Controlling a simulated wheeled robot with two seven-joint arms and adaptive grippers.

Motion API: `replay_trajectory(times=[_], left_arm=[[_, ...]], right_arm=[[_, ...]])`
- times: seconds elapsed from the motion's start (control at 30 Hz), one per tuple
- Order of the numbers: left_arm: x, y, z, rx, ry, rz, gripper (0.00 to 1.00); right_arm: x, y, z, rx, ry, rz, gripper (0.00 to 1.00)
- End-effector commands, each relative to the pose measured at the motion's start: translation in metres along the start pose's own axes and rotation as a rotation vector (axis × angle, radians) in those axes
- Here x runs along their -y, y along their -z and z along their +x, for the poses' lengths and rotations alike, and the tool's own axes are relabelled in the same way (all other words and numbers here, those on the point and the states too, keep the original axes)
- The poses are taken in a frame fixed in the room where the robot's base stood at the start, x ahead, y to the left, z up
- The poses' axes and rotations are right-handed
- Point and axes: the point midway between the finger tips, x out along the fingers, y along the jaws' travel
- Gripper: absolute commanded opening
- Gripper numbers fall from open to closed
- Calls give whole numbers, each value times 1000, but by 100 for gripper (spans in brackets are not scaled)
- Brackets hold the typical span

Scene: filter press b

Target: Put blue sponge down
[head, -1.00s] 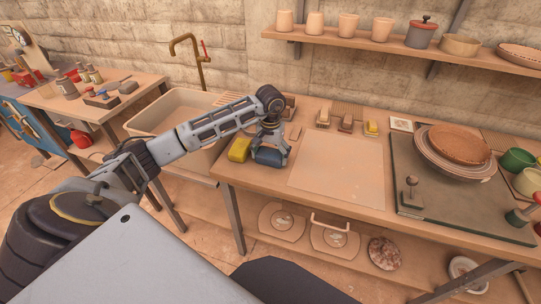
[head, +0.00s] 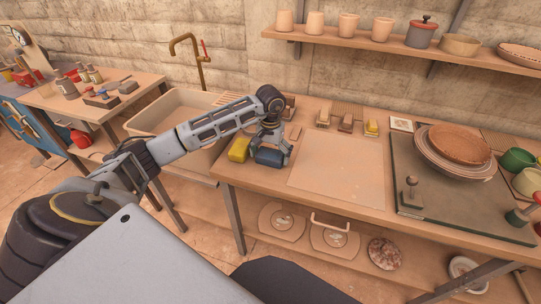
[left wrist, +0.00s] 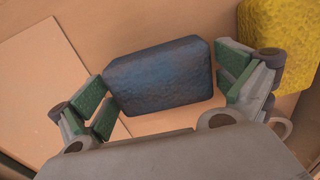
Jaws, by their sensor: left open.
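The blue sponge (head: 269,157) lies on the wooden table, just left of the pale square board. In the left wrist view the blue sponge (left wrist: 158,76) sits between the green-padded fingers. My left gripper (head: 270,153) is open around it, pointing down. In the left wrist view the left gripper (left wrist: 168,92) has its right pad close to the sponge's right end and its left pad at or very near the left end; I cannot tell whether either touches. My right gripper is not in view.
A yellow sponge (head: 239,149) lies close on the left, and it also shows in the left wrist view (left wrist: 280,45). The pale board (head: 336,172) is bare. The sink (head: 165,112) is left of the table. Stacked plates (head: 455,155) stand at right.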

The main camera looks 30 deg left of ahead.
Motion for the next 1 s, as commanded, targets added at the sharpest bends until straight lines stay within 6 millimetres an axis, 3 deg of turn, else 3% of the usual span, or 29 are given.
replay_trajectory(times=[0.6, 1.0], left_arm=[[0, 1, -68, -3, 0, 0, 100], [0, 0, -110, -2, -1, 1, 100]], right_arm=[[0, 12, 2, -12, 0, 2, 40], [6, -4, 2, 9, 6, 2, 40]])
